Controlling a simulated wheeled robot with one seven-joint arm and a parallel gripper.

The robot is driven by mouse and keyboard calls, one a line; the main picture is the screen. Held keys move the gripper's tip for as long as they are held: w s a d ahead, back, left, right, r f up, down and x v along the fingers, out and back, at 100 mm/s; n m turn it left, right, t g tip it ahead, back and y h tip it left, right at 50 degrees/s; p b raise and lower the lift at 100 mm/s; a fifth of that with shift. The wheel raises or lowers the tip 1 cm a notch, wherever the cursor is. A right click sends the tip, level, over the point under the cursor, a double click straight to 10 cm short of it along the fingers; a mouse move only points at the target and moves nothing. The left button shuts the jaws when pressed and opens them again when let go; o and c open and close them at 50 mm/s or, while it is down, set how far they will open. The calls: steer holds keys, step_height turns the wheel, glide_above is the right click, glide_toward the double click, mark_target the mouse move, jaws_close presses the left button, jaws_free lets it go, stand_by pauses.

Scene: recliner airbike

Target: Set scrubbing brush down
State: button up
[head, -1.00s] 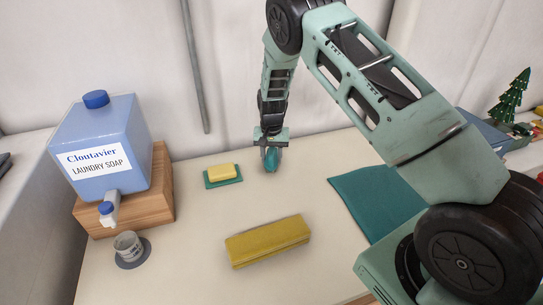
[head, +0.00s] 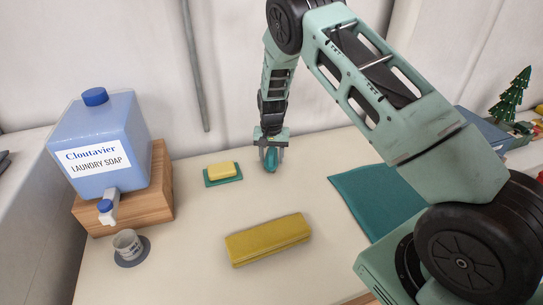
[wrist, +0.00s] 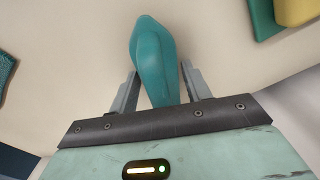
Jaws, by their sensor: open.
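The scrubbing brush (wrist: 156,62) is teal with a rounded, tapering body. In the wrist view it lies between the two fingers of my gripper (wrist: 160,88), with a visible gap on both sides. My gripper is open around it. In the head view my gripper (head: 270,158) points down at the back of the table, and the brush (head: 271,163) shows between the fingers, at or very near the table top. The brush's underside is hidden, so I cannot tell whether it is fully in contact.
A yellow sponge (head: 222,170) on a teal pad lies just left of my gripper. A yellow block (head: 268,239) lies nearer the front. A blue soap dispenser (head: 100,140) on a wooden stand is at left, beside a small cup (head: 127,243). A teal cloth (head: 375,195) is at right.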

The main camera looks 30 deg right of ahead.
mark_target(271, 149)
steer(key=shift+r, duration=0.1)
steer(key=shift+r+p, duration=1.3)
steer(key=shift+r, duration=0.9)
steer(key=o, duration=0.6)
steer(key=shift+c, duration=0.2)
